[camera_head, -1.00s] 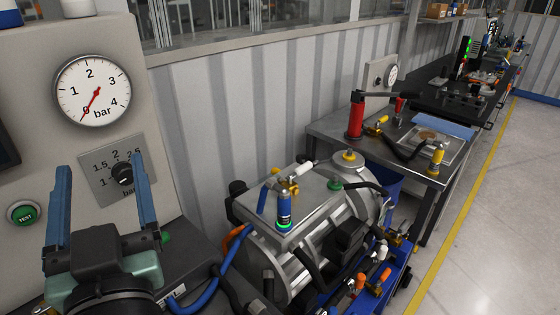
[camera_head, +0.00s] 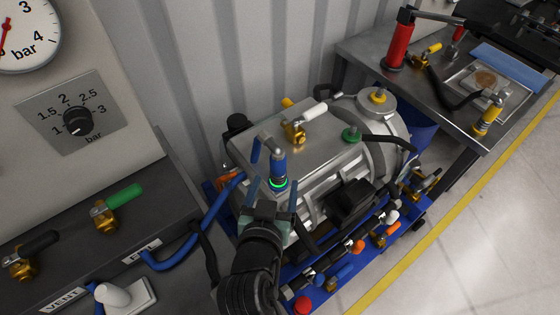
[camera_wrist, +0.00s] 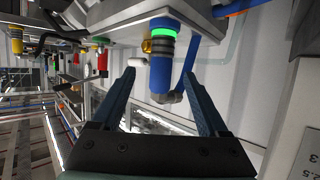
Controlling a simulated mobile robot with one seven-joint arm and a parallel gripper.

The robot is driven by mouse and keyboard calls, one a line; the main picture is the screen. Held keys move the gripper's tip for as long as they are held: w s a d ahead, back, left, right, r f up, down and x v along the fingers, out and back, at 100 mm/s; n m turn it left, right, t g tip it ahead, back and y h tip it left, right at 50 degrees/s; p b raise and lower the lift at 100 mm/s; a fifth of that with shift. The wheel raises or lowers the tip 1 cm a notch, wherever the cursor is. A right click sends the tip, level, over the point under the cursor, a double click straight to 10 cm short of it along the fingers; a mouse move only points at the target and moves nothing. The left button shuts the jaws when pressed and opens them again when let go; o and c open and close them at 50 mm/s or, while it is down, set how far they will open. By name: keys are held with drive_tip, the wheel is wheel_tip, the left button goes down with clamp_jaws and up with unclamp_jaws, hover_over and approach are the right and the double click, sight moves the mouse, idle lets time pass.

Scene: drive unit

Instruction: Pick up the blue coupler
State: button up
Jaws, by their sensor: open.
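The blue coupler (camera_head: 279,167) stands at the front edge of the drive unit's grey top plate, with a glowing green ring near its base and a grey elbow on top. In the wrist view the coupler (camera_wrist: 160,74) appears upside down, between the tips of my two blue fingers. My gripper (camera_head: 272,190) is open, just in front of the coupler. In the wrist view my gripper (camera_wrist: 160,82) shows a gap between each finger and the coupler; whether the fingers reach around it in depth I cannot tell.
A blue hose (camera_head: 200,232) runs beside the coupler's left. A brass valve with a white handle (camera_head: 295,130) stands behind it. The panel with the gauge (camera_head: 22,38) is at left. A blue tray (camera_head: 350,278) of fittings lies in front; a steel bench (camera_head: 440,110) is behind right.

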sight(277, 172)
drive_tip(key=shift+x, duration=0.8)
drive_tip(key=x, duration=0.2)
drive_tip(key=p+x, duration=0.1)
drive_tip(key=x, duration=0.1)
drive_tip(key=shift+w+a+r, duration=0.1)
drive_tip(key=shift+w+r, duration=0.1)
drive_tip(key=shift+r, duration=0.15)
drive_tip(key=shift+w+f, duration=0.35)
drive_tip(key=shift+w, duration=0.25)
drive_tip(key=shift+r, duration=0.1)
clamp_jaws()
